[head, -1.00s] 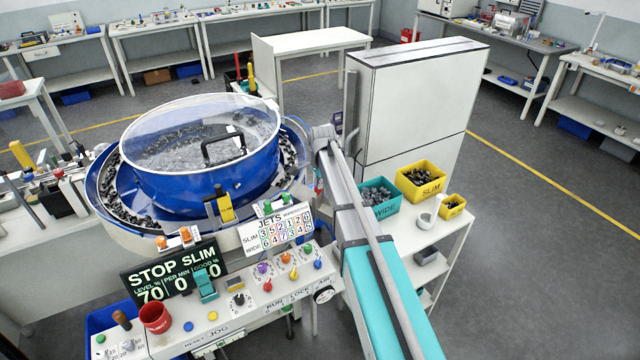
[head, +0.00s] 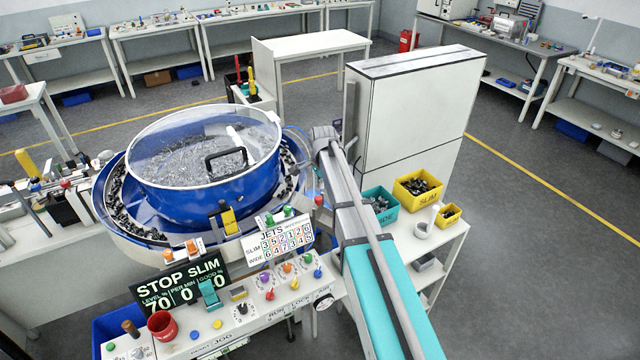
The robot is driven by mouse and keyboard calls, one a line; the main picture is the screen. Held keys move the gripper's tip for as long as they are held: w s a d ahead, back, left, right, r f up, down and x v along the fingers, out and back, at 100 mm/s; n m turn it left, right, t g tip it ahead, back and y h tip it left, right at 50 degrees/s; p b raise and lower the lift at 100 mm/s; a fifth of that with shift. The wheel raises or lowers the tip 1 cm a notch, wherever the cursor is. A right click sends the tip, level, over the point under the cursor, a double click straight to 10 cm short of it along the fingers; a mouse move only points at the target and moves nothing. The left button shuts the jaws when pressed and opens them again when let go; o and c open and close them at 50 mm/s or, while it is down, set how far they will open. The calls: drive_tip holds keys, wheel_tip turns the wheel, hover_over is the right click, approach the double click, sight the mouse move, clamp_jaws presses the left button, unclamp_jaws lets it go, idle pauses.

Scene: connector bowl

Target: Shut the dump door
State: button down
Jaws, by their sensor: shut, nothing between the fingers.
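The blue feeder bowl (head: 200,192) stands at the left with a clear lid (head: 170,150) and a black lid handle (head: 226,160). Dark connectors lie along its outer track, and a grey heap shows under the lid. A yellow piece with a dark bracket (head: 229,219) is at the bowl's front rim. I cannot tell whether it belongs to the dump door, and cannot make out the door or how far open it stands. My arm, grey and teal, reaches up from the bottom right to a joint right of the bowl. My gripper does not show.
A control panel (head: 195,338) with knobs and a red cup (head: 162,325) is in front of the bowl. The display (head: 181,283) reads STOP SLIM. A teal bin (head: 382,208) and yellow bins (head: 418,186) stand on a white shelf right of my arm. A tall white cabinet (head: 410,120) is behind.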

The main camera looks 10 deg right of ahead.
wheel_tip(320, 180, up, 8)
drive_tip(key=p, duration=0.7)
drive_tip(key=shift+s, duration=0.4)
drive_tip(key=shift+d, duration=0.1)
drive_tip(key=s+f+n+b, duration=0.4)
drive_tip(key=s, duration=0.5)
drive_tip(key=s+f+n+b, duration=0.5)
drive_tip(key=s, duration=0.4)
drive_tip(key=s+f+n+g+b, duration=0.1)
drive_tip(key=s+f+n+b, duration=0.3)
drive_tip(key=s, duration=0.5)
drive_tip(key=shift+s+a+f+n+b, duration=0.2)
drive_tip(key=shift+s+f+n+b, duration=0.1)
drive_tip(key=shift+f+n, duration=0.35)
drive_tip(key=shift+r, duration=0.1)
